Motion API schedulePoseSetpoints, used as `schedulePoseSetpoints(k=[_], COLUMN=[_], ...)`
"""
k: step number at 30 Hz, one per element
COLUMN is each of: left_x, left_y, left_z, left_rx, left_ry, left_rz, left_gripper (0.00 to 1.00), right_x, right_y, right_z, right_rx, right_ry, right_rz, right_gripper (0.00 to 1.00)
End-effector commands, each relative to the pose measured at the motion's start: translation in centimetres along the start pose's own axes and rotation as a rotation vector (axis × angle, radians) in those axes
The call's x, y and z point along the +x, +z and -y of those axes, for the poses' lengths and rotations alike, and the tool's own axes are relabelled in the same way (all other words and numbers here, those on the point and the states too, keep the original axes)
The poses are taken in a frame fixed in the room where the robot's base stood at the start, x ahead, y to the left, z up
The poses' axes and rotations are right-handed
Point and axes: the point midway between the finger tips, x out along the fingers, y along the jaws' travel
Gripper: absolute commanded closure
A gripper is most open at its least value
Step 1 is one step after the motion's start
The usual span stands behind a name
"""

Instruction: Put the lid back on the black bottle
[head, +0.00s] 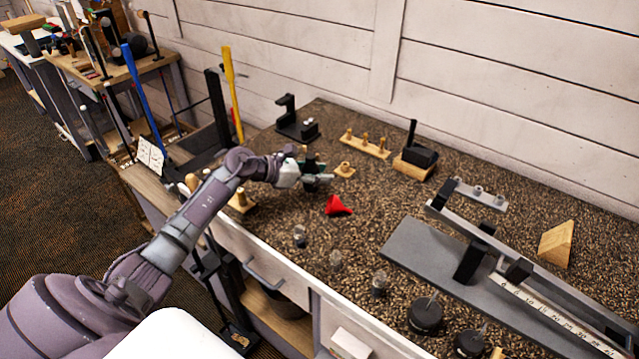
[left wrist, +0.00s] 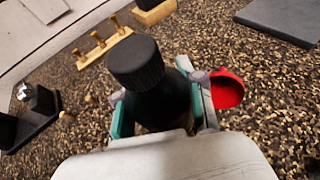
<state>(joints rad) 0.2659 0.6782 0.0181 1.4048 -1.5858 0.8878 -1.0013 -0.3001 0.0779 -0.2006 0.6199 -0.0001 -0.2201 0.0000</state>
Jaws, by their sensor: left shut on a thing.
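My left gripper (head: 312,174) reaches in from the left over the speckled worktop, and its fingers are closed around a dark bottle. In the left wrist view, the black bottle (left wrist: 168,103) stands between the green-padded fingers of the left gripper (left wrist: 160,92). A ribbed black lid (left wrist: 137,64) shows at the bottle's top end. I cannot tell whether it is fully seated. The lower part of the bottle is hidden by the gripper. My right gripper is in neither view.
A red funnel (head: 337,205) lies close to the left gripper. Wooden peg blocks (head: 366,147) and a black stand (head: 296,124) are behind it. Small clear jars (head: 299,236) and dark round pieces (head: 425,314) are nearer. A long grey scale device (head: 430,253) fills the right side.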

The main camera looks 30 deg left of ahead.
Motion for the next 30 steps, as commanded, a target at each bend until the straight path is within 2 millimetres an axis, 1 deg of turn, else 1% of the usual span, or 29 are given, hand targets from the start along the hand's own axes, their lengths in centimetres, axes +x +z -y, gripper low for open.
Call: schedulePoseSetpoints(k=[3, 7, 9, 16, 20, 21, 22, 30], left_x=[0.7, 1.3, 1.4, 1.4, 1.5, 1.5, 1.5, 1.5], left_y=[-1.6, -3.0, -3.2, -3.3, -3.7, -3.6, -3.6, -3.5], left_z=[0.1, 0.1, 0.0, 0.0, 0.0, 0.1, 0.1, 0.1], left_rx=[-0.009, -0.004, -0.003, -0.001, 0.0, -0.001, -0.001, -0.001], left_ry=[-0.002, 0.0, 0.0, 0.0, 0.0, -0.001, -0.001, -0.001], left_rz=[0.0, 0.0, 0.0, 0.0, -0.001, -0.002, -0.002, -0.002], left_gripper=[1.0, 1.0, 1.0, 1.0, 1.0, 0.56, 0.51, 0.51], right_x=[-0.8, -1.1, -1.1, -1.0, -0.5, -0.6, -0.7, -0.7], right_y=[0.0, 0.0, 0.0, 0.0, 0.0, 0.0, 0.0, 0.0], right_z=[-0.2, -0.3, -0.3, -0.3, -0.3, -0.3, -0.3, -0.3], right_rx=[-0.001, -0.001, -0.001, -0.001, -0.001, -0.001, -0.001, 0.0], right_ry=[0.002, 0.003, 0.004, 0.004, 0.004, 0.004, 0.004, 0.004], right_rz=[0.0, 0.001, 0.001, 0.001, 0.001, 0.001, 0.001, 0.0], right_gripper=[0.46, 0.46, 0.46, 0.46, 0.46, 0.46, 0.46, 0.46])
